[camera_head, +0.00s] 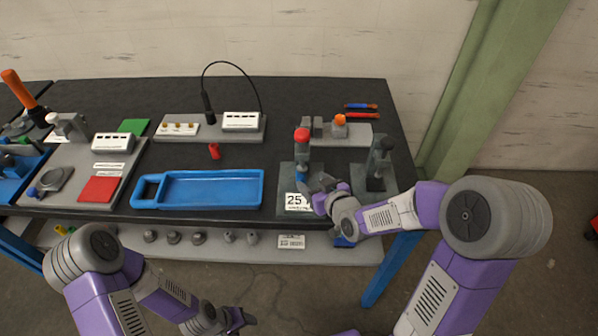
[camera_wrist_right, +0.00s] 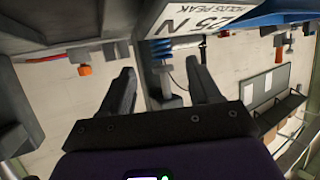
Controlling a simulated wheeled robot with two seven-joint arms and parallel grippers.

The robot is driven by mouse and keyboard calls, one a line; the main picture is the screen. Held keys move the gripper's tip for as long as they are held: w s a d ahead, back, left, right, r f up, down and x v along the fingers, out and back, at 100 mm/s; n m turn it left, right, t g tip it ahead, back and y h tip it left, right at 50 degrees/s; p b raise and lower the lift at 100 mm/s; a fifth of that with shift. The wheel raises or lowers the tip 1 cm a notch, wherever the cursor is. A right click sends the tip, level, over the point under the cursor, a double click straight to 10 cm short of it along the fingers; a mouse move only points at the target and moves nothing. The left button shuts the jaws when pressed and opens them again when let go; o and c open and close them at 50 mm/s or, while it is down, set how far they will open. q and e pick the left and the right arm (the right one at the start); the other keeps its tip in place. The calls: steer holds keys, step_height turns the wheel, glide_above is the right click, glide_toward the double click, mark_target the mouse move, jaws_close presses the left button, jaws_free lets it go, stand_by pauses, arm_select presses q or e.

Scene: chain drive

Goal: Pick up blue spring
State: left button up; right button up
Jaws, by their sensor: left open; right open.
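A small blue piece, which looks like the blue spring (camera_head: 302,168), sits under the red knob (camera_head: 302,134) of a grey test stand marked 25 N. In the right wrist view the ribbed blue spring (camera_wrist_right: 161,47) shows between the two fingers, beyond their tips. My right gripper (camera_head: 316,183) is open at the front of this stand; in its wrist view the gripper (camera_wrist_right: 160,72) holds nothing. I cannot tell how far the spring lies from the fingertips. My left gripper (camera_head: 238,318) is open and empty, low in front of the table.
A blue tray (camera_head: 212,205) lies left of the stand. A second dark stand (camera_head: 379,165) stands close on the right of my right gripper. A grey rack (camera_head: 345,139) with an orange knob is behind. A small red part (camera_head: 214,151) stands on clear dark tabletop.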

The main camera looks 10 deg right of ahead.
mark_target(304, 177)
steer(key=x, duration=0.5)
steer(key=shift+a+f+b, duration=0.15)
steer(key=shift+f+b, duration=0.05)
steer(key=shift+b, duration=0.2)
jaws_close()
steer(key=shift+w, duration=0.1)
